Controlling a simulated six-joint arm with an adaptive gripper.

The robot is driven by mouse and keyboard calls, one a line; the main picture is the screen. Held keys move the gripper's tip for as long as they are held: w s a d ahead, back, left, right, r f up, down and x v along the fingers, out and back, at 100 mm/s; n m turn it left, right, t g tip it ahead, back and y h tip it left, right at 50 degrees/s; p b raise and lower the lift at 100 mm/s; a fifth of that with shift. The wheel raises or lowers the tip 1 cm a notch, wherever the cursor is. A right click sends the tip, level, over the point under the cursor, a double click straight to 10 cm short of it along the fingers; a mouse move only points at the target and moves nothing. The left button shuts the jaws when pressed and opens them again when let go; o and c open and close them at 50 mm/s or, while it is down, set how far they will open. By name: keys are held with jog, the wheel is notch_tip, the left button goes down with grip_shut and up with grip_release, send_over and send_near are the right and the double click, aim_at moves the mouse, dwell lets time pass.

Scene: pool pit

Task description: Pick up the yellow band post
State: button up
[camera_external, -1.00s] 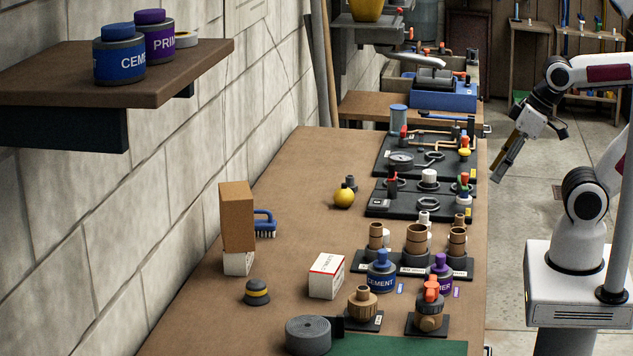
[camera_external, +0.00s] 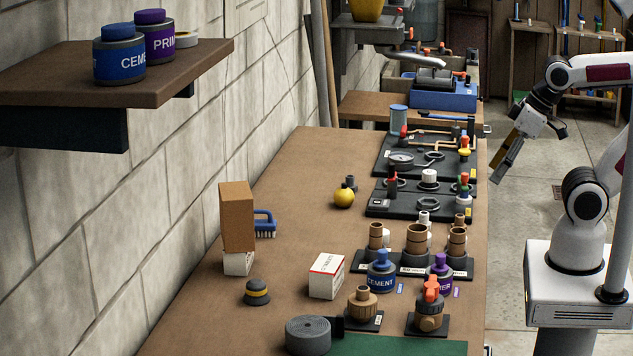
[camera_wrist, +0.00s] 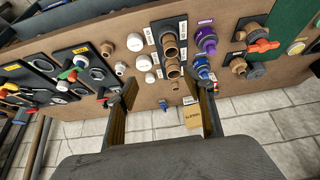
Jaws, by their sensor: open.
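A squat dark post with a yellow band (camera_external: 257,292) stands upright on the workbench at the front left in the external view. I cannot make it out surely in the wrist view. My gripper (camera_external: 502,157) hangs in the air beyond the bench's right edge, far from this post, and points down to the left. Its two dark fingers stand wide apart in the wrist view (camera_wrist: 161,95), with nothing held between them. Small posts with red, green and yellow parts (camera_external: 464,187) stand on a black board at the bench's right side.
The workbench (camera_external: 300,225) holds a cardboard box (camera_external: 237,215) on a white box, a blue brush (camera_external: 264,223), another white box (camera_external: 326,276), a grey roll (camera_external: 308,335) and a yellow ball (camera_external: 343,197). Fittings and bottles crowd the right side. A shelf (camera_external: 150,75) juts from the wall.

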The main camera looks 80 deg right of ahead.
jog(key=w+d+r+n+t+h, duration=0.1)
jog(key=w+r+n+t, duration=0.15)
jog(key=w+n, duration=0.75)
jog(key=w+r+n+t, duration=0.2)
jog(key=w+r+n, duration=0.15)
jog(key=w, duration=1.55)
jog(key=w+a+f+n+t+y, duration=0.1)
jog(key=w+a+f+n+y, duration=0.25)
jog(key=w+a+n, duration=0.45)
jog(key=w+a+f+n+y, duration=0.2)
jog(key=w+a+f+n, duration=0.35)
jog(key=w, duration=0.45)
jog(key=a+f+n+g+y, duration=0.1)
jog(key=a+f+n+y, duration=0.1)
jog(key=f+n, duration=0.2)
jog(key=w+a+f+n+g+y, duration=0.1)
jog(key=a+f+n+g+y, duration=0.1)
jog(key=f+n, duration=0.3)
jog(key=w+a+f+n+g+y, duration=0.1)
jog(key=a+f+n, duration=0.3)
jog(key=n, duration=0.4)
jog(key=shift+a+f+g+y, duration=0.25)
jog(key=shift+f+y, duration=0.35)
jog(key=shift+y, duration=0.25)
jog(key=shift+s+d+f+n+g+y, duration=0.3)
jog(key=shift+f+n, duration=0.15)
jog(key=shift+n, duration=0.45)
jog(key=shift+s+d+f+n+g+y, duration=0.2)
jog(key=shift+s+d+f+n+y, duration=0.15)
jog(key=shift+n, duration=0.55)
